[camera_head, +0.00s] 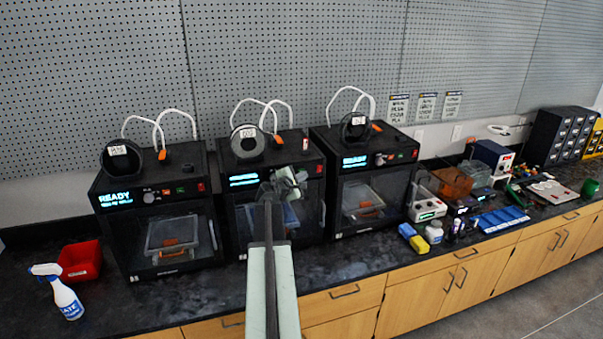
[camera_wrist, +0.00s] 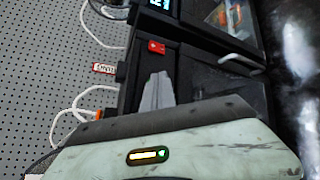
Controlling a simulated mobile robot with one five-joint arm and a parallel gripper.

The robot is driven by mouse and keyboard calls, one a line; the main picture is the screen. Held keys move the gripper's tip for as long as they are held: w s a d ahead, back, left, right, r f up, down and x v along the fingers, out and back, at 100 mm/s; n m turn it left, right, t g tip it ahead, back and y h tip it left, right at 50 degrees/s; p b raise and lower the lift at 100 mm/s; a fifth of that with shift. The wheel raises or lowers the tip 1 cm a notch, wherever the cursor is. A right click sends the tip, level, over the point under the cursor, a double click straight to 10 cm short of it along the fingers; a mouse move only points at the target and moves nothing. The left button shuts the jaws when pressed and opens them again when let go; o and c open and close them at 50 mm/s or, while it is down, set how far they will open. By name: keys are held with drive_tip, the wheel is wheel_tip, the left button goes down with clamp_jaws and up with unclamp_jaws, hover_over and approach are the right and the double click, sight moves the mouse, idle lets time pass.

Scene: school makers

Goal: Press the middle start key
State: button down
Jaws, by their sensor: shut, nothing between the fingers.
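Three black 3D printers stand in a row on the dark counter. The middle printer (camera_head: 268,150) has a lit blue display (camera_head: 243,180) and a red switch (camera_head: 320,169) at its front panel's right end. My gripper (camera_head: 290,182) is shut and empty, in front of that panel, hiding the part between display and switch. The middle start key is hidden behind it; I cannot tell whether it is touched. In the wrist view the shut grey fingers (camera_wrist: 155,93) point at the black panel, beside a red switch (camera_wrist: 157,47).
The left printer (camera_head: 155,210) and right printer (camera_head: 365,180) show READY. A spray bottle (camera_head: 66,295) and red bin (camera_head: 80,261) are at the left. A blue tray (camera_head: 503,219) and several small items crowd the right. Pegboard (camera_head: 290,60) backs the counter.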

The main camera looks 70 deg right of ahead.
drive_tip(key=shift+s+a, duration=0.1)
drive_tip(key=shift+a, duration=0.05)
drive_tip(key=s+a, duration=0.3)
drive_tip(key=a, duration=0.1)
drive_tip(key=shift+s+a, duration=0.3)
drive_tip(key=shift+s, duration=0.1)
idle(0.7)
